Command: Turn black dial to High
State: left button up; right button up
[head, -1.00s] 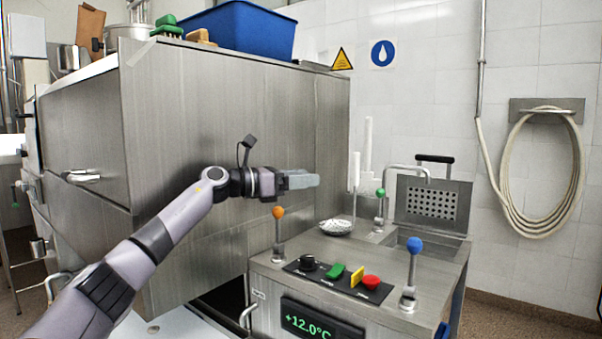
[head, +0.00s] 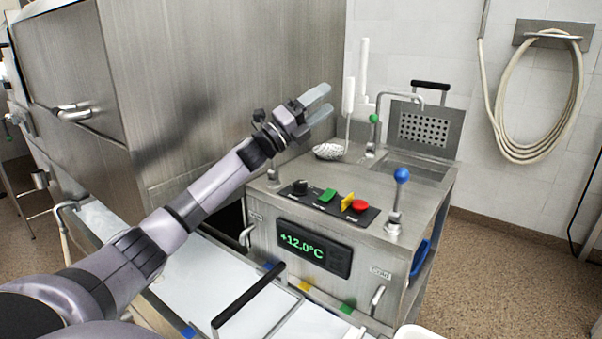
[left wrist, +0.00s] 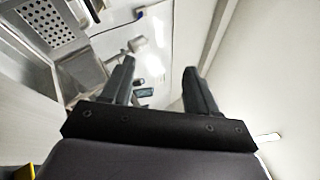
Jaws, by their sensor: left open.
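The black dial (head: 299,187) is a small round knob at the left end of a dark control strip (head: 322,203) on top of the steel unit. My left gripper (head: 328,101) is open and empty, above and slightly right of the dial, apart from it. Its two grey fingers point to the upper right. In the left wrist view, the two dark fingers (left wrist: 158,68) stand apart with nothing between them; the dial cannot be made out there. The dial's pointer and any High label are too small to read. My right gripper is not in view.
Right of the dial are a green button (head: 328,195), a yellow switch (head: 348,201) and a red button (head: 360,206). A blue-knobbed lever (head: 400,190) stands at right. A display (head: 301,246) reads +12.0°C.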

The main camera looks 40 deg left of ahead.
pick_arm(q)
jog(key=s+a+f+n+y+p, duration=0.15)
jog(key=f+n+y, duration=0.3)
jog(key=n, duration=0.45)
jog(key=a+f+n+y+p, duration=0.2)
jog(key=f+n+y+p, duration=0.15)
jog(key=n+y, duration=0.4)
jog(key=n+g+p, duration=0.3)
jog(key=n+g, duration=0.2)
jog(key=n, duration=0.8)
send_near(297, 187)
jog(key=x, duration=0.4)
jog(key=shift+w, duration=0.25)
jog(key=shift+w+a, duration=0.15)
jog(key=shift+w, duration=0.3)
jog(key=b+x, duration=0.2)
jog(key=x, duration=0.3)
jog(key=shift+w+b, duration=0.25)
jog(key=shift+b, duration=0.15)
jog(key=shift+w, duration=0.2)
jog(key=shift+w+r, duration=0.1)
jog(key=shift+w, duration=0.05)
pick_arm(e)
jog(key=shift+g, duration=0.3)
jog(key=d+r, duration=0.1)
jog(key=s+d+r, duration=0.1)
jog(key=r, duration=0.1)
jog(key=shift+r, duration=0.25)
pick_arm(q)
jog(key=shift+a, duration=0.1)
